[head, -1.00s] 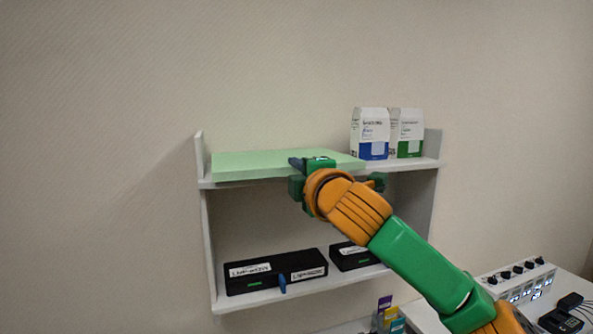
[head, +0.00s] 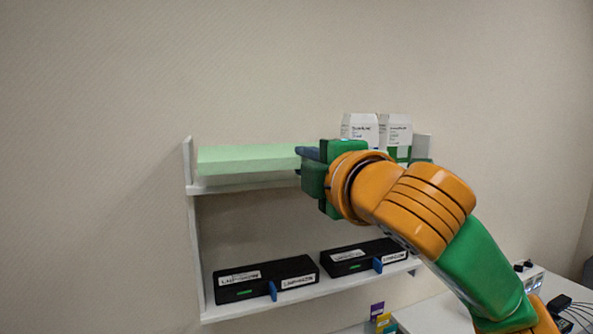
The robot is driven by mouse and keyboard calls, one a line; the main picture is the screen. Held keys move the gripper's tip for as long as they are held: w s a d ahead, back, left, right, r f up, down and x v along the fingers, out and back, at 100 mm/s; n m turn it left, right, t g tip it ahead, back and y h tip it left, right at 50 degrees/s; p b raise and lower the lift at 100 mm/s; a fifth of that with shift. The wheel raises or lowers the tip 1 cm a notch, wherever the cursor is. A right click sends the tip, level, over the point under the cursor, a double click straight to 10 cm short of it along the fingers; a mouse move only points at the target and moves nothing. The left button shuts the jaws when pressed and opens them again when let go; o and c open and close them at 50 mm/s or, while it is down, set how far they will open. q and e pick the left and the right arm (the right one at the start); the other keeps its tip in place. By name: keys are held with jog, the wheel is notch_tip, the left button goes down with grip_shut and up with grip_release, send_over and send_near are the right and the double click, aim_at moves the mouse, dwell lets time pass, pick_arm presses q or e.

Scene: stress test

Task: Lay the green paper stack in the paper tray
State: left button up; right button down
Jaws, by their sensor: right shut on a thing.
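The green paper stack (head: 245,159) is a flat pale green slab at the left end of the upper shelf. My right gripper (head: 311,165) is shut on its right end. The stack looks held level, a little above the shelf board. My gripper and wrist hide its right end and the exact grip. I cannot make out a paper tray in the head view. My left gripper is not in view.
Two white cartons (head: 397,130) stand on the upper shelf (head: 240,186), partly behind my right arm. Two black boxes (head: 265,279) with blue tabs lie on the lower shelf. A white desk (head: 435,315) with small devices is at lower right.

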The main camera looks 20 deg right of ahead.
jog(key=s+r, duration=0.1)
jog(key=s, duration=0.5)
jog(key=shift+s+d+r, duration=0.15)
jog(key=shift+s+r, duration=0.25)
jog(key=shift+w, duration=0.15)
